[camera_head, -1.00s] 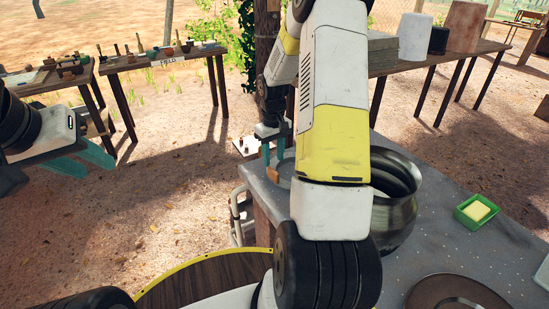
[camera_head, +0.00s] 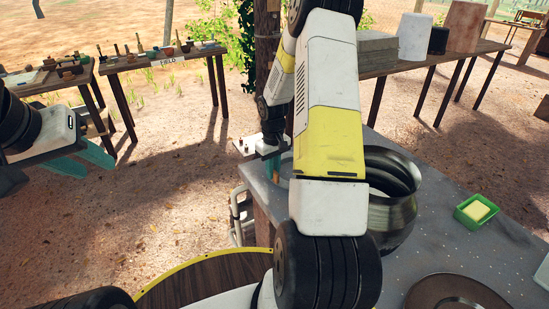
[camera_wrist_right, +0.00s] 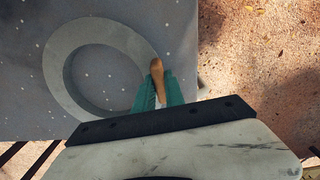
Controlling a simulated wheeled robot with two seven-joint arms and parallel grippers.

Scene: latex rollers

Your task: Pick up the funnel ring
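The funnel ring (camera_wrist_right: 54,72), a grey flat ring, lies on the grey table in the right wrist view. A brown wooden handle-like piece (camera_wrist_right: 157,70) stands at its right edge. My right gripper (camera_wrist_right: 159,84) is at that edge, its teal fingers on either side of the wooden piece. I cannot tell whether they press on it. In the head view my right gripper (camera_head: 274,168) is low over the table's left corner, and my arm hides most of the ring. My left gripper (camera_head: 84,160) is open and empty at the left, away from the table.
A dark metal pot (camera_head: 392,215) stands on the table (camera_head: 450,225) beside my right arm. The table edge is close to the ring.

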